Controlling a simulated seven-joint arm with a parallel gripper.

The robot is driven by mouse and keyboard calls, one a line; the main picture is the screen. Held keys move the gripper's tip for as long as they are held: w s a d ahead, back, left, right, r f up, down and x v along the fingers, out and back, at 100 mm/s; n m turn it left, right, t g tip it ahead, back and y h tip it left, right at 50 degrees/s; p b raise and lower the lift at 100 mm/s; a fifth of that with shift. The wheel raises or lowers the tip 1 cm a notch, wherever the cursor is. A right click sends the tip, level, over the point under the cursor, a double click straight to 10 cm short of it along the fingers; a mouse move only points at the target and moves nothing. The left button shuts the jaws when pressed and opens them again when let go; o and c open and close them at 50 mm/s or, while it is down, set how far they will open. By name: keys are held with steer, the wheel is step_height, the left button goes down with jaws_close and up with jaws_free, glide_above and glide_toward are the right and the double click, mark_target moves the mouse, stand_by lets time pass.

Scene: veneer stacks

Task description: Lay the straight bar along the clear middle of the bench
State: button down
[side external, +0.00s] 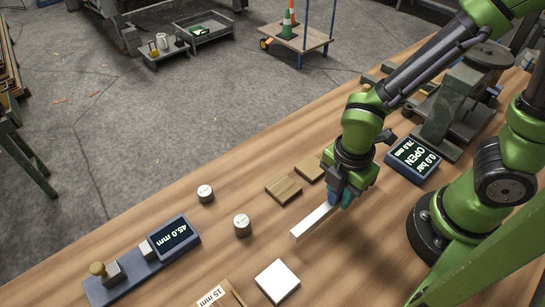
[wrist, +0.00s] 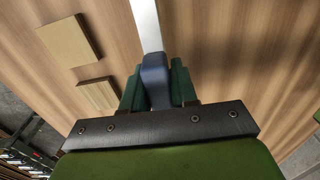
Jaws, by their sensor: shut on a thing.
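The straight bar (side external: 313,221) is pale and square-edged. My gripper (side external: 340,194) is shut on one end of it, and the rest reaches out toward the lower left in the side view. The bar looks roughly level and low over the bench (side external: 240,183); I cannot tell whether it touches the wood. In the wrist view the bar (wrist: 147,25) runs from my gripper (wrist: 156,78) to the top edge.
Two wood veneer pieces (side external: 283,190) (side external: 310,169) lie left of my gripper. Two small cylinders (side external: 205,193) (side external: 242,225), a white square block (side external: 277,281), a 45.0 mm gauge (side external: 150,262) and a 15 mm labelled piece (side external: 218,296) stand farther left.

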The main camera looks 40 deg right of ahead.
steer(key=shift+f, duration=1.3)
steer(key=shift+f, duration=0.15)
steer(key=c, duration=0.9)
jaws_free()
step_height(320, 180, up, 12)
steer(key=shift+r, duration=0.1)
steer(key=w+d+r+m+t, duration=0.1)
steer(key=d+r+m+t, duration=0.1)
steer(key=m, duration=0.5)
steer(key=w+d+r+m+t+y, duration=0.1)
steer(key=d+r+m+t, duration=0.1)
steer(key=d+r+m, duration=0.2)
steer(key=w+d+r+m+t+y, duration=0.1)
steer(key=d+r+m+t, duration=0.2)
steer(key=m, duration=0.8)
steer(key=shift+w+d+r, duration=0.15)
steer(key=shift+d+r, duration=0.05)
steer(key=shift+r, duration=0.4)
steer(key=shift+w+d+r, duration=0.15)
steer(key=shift+d+r, duration=0.05)
steer(key=shift+r, duration=0.35)
